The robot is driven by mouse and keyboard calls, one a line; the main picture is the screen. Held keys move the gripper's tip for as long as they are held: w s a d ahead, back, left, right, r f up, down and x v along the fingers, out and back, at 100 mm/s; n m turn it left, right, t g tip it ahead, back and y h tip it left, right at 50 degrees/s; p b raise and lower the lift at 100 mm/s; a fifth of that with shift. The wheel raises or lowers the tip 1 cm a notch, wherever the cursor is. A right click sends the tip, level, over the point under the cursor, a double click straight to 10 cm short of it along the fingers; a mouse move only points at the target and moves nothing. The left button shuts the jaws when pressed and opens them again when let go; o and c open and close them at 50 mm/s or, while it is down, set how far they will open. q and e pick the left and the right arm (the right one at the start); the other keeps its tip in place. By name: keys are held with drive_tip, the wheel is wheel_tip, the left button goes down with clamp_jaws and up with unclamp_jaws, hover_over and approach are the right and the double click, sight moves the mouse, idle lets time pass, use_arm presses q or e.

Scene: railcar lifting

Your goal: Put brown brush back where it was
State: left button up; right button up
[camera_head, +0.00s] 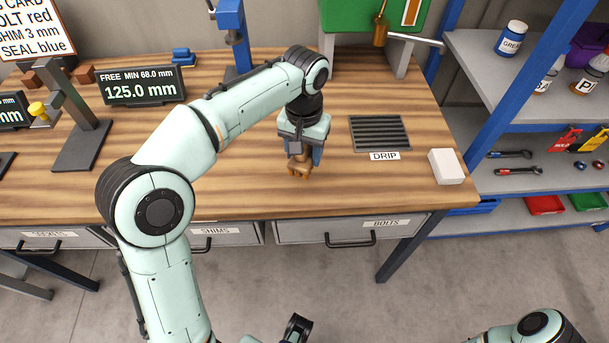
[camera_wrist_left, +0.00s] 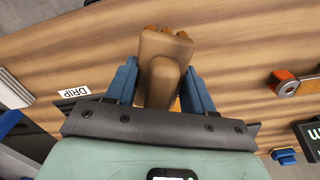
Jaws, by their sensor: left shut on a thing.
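My left gripper (camera_head: 303,152) is over the front middle of the workbench (camera_head: 232,165), pointing down. Its two blue fingers are shut on the brown brush (camera_head: 299,167). In the left wrist view the brush (camera_wrist_left: 163,60) sits between the fingers, its brown body filling the gap. Part of the brush is hidden by the gripper in the head view. I cannot tell whether its lower end touches the bench top. The fingers of my right gripper are not visible.
A dark ribbed drip tray (camera_head: 379,132) and a white block (camera_head: 446,166) lie to the right. A display reading 125.0 mm (camera_head: 141,87) and a grey stand (camera_head: 82,145) are at left. Shelves (camera_head: 520,90) stand right. The bench top left of the gripper is clear.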

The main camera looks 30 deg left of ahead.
sight(304, 182)
use_arm(q)
wheel_tip(304, 182, down, 8)
drive_tip(key=shift+r+b, duration=0.2)
drive_tip(key=shift+b, duration=0.4)
drive_tip(key=shift+f, duration=0.25)
drive_tip(key=o, duration=0.9)
drive_tip(key=shift+o, duration=0.2)
drive_tip(key=shift+r, duration=0.1)
drive_tip(key=shift+r, duration=0.1)
wheel_tip(304, 182, up, 12)
drive_tip(key=p, duration=0.2)
drive_tip(key=shift+r+p, duration=0.1)
drive_tip(key=shift+p, duration=0.25)
